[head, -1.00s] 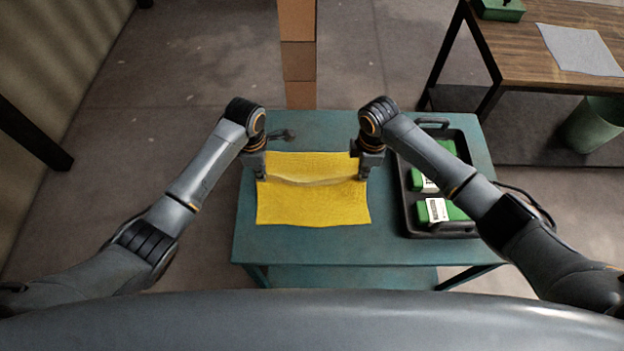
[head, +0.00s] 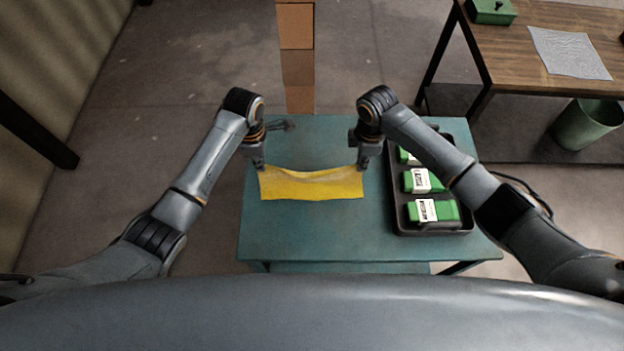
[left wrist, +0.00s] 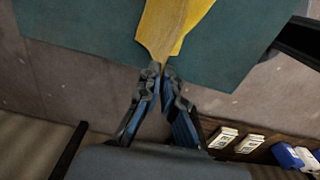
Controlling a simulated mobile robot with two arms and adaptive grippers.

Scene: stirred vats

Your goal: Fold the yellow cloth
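The yellow cloth (head: 310,189) is on the blue-green table, in front of and between my grippers. Its far edge is raised at both corners and sags in the middle; its near edge is straight. My left gripper (head: 260,164) is at its far left corner. In the left wrist view, that gripper (left wrist: 161,72) is shut on the end of the cloth (left wrist: 166,35). My right gripper (head: 361,163) is at the far right corner and appears pinched on it, though its fingertips are small. Whether the cloth's underside touches the table is hidden.
A black tray (head: 399,217) with several green boxes with white labels stands right of the cloth. The blue-green table (head: 310,235) is bare in front of it. A wooden table (head: 505,52) with a grey cloth (head: 570,52) stands back right, near a green bin (head: 585,125).

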